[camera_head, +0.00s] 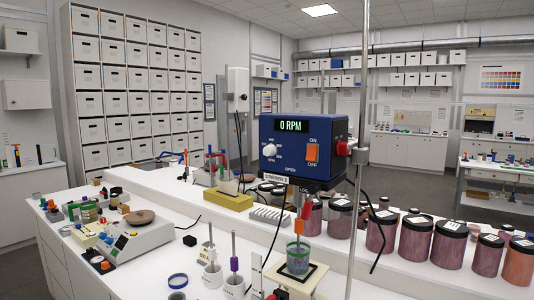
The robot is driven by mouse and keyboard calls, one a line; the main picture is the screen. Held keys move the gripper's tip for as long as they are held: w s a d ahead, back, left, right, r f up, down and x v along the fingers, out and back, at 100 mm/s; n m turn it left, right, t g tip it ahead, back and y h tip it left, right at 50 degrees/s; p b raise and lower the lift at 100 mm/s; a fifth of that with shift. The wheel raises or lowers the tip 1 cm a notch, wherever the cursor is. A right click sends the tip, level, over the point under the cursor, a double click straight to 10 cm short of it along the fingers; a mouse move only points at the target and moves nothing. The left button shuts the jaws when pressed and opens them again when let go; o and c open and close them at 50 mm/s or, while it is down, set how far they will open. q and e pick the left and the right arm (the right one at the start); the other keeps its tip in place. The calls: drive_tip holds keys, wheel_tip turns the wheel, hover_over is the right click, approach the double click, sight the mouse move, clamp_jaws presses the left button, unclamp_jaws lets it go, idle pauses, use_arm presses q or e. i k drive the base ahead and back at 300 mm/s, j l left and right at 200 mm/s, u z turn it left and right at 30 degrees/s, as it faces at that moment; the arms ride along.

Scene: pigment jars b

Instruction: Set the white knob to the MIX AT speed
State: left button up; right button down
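The white knob (270,150) is on the left part of the front of a blue stirrer box (292,166). Small marks ring the knob, too small to read, and I cannot tell which one it points at. The display (290,126) above it reads 0 RPM. An orange switch (312,153) marked ON and OFF is right of the knob. A label (276,178) under the box reads STIRRER 2. No MIX AT text is readable.
The box is clamped to a tall metal rod (359,100). Below it, an orange-topped shaft reaches into a glass beaker (298,260). Dark-lidded pigment jars (382,232) line the right. White pots (234,286) with tools and a balance (140,238) stand left.

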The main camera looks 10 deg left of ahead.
sight(270, 150)
drive_tip(key=i+j, duration=0.1)
drive_tip(key=j, duration=1.05)
drive_tip(key=i+j, duration=0.15)
drive_tip(key=j, duration=0.45)
